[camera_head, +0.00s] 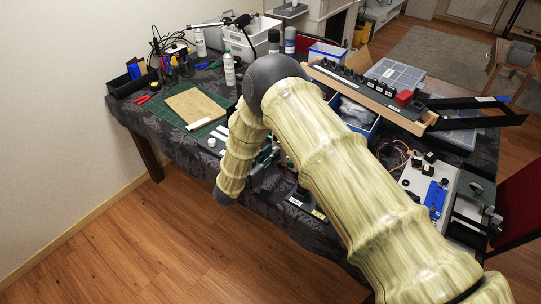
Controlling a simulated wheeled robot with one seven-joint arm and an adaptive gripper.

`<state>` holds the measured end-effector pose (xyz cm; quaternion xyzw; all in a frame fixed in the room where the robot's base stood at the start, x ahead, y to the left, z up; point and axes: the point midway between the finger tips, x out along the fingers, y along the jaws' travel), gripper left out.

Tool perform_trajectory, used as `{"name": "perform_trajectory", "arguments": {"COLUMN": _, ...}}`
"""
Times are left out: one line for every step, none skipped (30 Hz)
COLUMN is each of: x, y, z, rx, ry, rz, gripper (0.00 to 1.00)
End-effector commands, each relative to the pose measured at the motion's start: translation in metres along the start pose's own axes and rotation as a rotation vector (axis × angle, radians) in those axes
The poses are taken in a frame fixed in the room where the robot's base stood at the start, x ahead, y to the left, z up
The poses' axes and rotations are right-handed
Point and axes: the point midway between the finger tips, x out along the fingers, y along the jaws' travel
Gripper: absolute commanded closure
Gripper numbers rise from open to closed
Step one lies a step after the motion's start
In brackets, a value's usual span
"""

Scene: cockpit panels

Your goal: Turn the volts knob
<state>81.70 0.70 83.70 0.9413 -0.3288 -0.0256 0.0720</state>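My arm, with pale wood-like links, crosses the middle of the head view and hides much of the table. My gripper (265,158) shows only as a small dark shape right of the lower forearm. Its fingers are too small and covered to tell whether they are open or shut. I cannot make out the volts knob. Dark items with small labels (295,201) lie near the table's front edge, just right of my gripper, partly behind my arm. I cannot tell whether my gripper touches anything.
The table (190,152) has a dark patterned cover. A brown board (195,106) lies on a green mat at left. White bottles (229,70) stand behind it. A long wooden rack (370,92) and a white board with blue parts (435,195) fill the right side. The floor in front is clear.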

Motion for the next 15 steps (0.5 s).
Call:
{"name": "perform_trajectory", "arguments": {"x": -0.0001, "y": -0.0001, "z": -0.0004, "rx": 0.0, "ry": 0.001, "rz": 0.0, "gripper": 0.99}}
{"name": "perform_trajectory", "arguments": {"x": -0.0001, "y": -0.0001, "z": -0.0004, "rx": 0.001, "ry": 0.001, "rz": 0.0, "gripper": 0.99}}
{"name": "perform_trajectory", "arguments": {"x": -0.0001, "y": -0.0001, "z": -0.0003, "rx": 0.002, "ry": 0.001, "rz": 0.0, "gripper": 0.99}}
{"name": "perform_trajectory", "arguments": {"x": -0.0001, "y": -0.0001, "z": -0.0002, "rx": 0.004, "ry": 0.001, "rz": 0.0, "gripper": 0.99}}
{"name": "perform_trajectory", "arguments": {"x": 0.0, "y": -0.0001, "z": -0.0001, "rx": 0.006, "ry": 0.0, "rz": 0.0, "gripper": 0.99}}
{"name": "perform_trajectory", "arguments": {"x": 0.0, "y": -0.0001, "z": 0.0001, "rx": 0.012, "ry": 0.0, "rz": 0.0, "gripper": 0.99}}
{"name": "perform_trajectory", "arguments": {"x": 0.0, "y": -0.0001, "z": 0.0002, "rx": 0.017, "ry": 0.0, "rz": 0.0, "gripper": 0.99}}
{"name": "perform_trajectory", "arguments": {"x": 0.0001, "y": -0.0001, "z": 0.0004, "rx": 0.024, "ry": 0.0, "rz": 0.0, "gripper": 0.99}}
{"name": "perform_trajectory", "arguments": {"x": 0.0002, "y": -0.0001, "z": 0.0007, "rx": 0.037, "ry": 0.0, "rz": 0.0, "gripper": 0.99}}
{"name": "perform_trajectory", "arguments": {"x": 0.0002, "y": -0.0001, "z": 0.0009, "rx": 0.049, "ry": -0.001, "rz": 0.0, "gripper": 0.99}}
{"name": "perform_trajectory", "arguments": {"x": 0.0002, "y": -0.0001, "z": 0.0011, "rx": 0.061, "ry": -0.001, "rz": 0.0, "gripper": 0.99}}
{"name": "perform_trajectory", "arguments": {"x": 0.0002, "y": -0.0002, "z": 0.0013, "rx": 0.082, "ry": -0.002, "rz": 0.0, "gripper": 0.99}}
{"name": "perform_trajectory", "arguments": {"x": 0.0001, "y": -0.0003, "z": 0.0014, "rx": 0.099, "ry": -0.002, "rz": 0.0, "gripper": 0.99}}
{"name": "perform_trajectory", "arguments": {"x": 0.0, "y": -0.0004, "z": 0.0015, "rx": 0.118, "ry": -0.003, "rz": 0.0, "gripper": 0.99}}
{"name": "perform_trajectory", "arguments": {"x": 0.0, "y": -0.0005, "z": 0.0015, "rx": 0.145, "ry": -0.004, "rz": -0.001, "gripper": 0.99}}
